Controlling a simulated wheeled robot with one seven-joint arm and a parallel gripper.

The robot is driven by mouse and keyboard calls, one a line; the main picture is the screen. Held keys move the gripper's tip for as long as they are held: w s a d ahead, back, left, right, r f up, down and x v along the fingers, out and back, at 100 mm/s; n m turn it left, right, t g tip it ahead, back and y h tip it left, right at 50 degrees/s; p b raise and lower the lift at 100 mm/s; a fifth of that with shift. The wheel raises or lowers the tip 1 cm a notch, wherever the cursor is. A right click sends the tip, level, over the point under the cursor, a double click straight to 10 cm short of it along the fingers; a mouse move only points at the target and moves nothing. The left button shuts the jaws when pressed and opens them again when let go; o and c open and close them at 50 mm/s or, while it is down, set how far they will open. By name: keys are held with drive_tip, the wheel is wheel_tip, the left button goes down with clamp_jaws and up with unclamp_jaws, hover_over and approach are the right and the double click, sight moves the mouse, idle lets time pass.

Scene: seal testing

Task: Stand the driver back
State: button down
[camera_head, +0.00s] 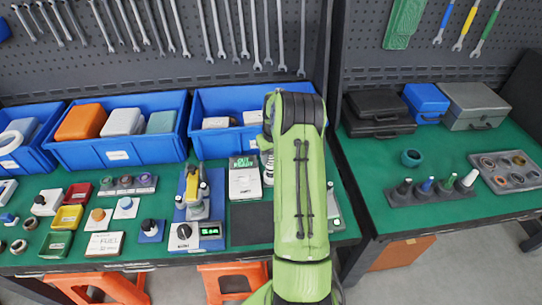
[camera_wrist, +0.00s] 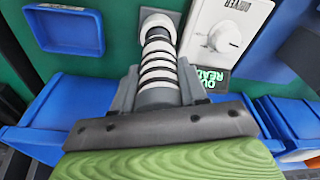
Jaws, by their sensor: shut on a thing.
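My gripper (camera_head: 267,155) is at the back of the left bench, partly behind my green arm. In the wrist view its grey fingers (camera_wrist: 157,92) are shut on a ribbed grey-and-white cylinder (camera_wrist: 158,65) with a rounded white end. The cylinder also shows in the head view (camera_head: 268,177), just right of a white unit (camera_head: 243,182) with a lit display. I cannot tell for certain that it is the driver, or whether its end touches anything. A dark rack (camera_head: 430,194) on the right bench holds several upright pieces with black, blue, green and white parts.
Blue bins (camera_head: 118,155) line the back of the left bench. A blue press-like fixture (camera_head: 198,205) stands left of my arm. A dark mat (camera_head: 252,225) lies bare. A gap separates the benches.

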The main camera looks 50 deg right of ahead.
idle(0.3)
drive_tip(key=c, duration=0.5)
unclamp_jaws()
drive_tip(key=shift+f, duration=0.1)
wheel_tip(320, 180, up, 9)
drive_tip(key=p, duration=0.6)
drive_tip(key=shift+r, duration=0.2)
drive_tip(key=shift+f, duration=0.15)
